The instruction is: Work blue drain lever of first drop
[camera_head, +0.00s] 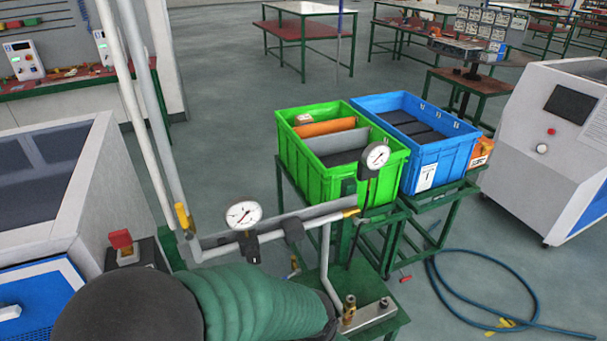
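A grey pipe run (275,225) crosses the lower middle, with pipe drops going down toward a green stand. One round gauge (243,214) sits on the pipe, and a second gauge (375,156) stands higher to the right. A yellow lever (182,216) is at the pipe's left end, and a small yellow part (350,212) is at its right end. A small brass valve (294,266) shows below the pipe; its handle is too small to identify. Neither of my grippers shows.
A dark rounded shape with a green ribbed section hides the lower centre. A green crate (290,165) and a blue crate (455,155) stand behind the pipes. A blue hose (455,310) lies at right. A white cabinet (560,140) stands far right.

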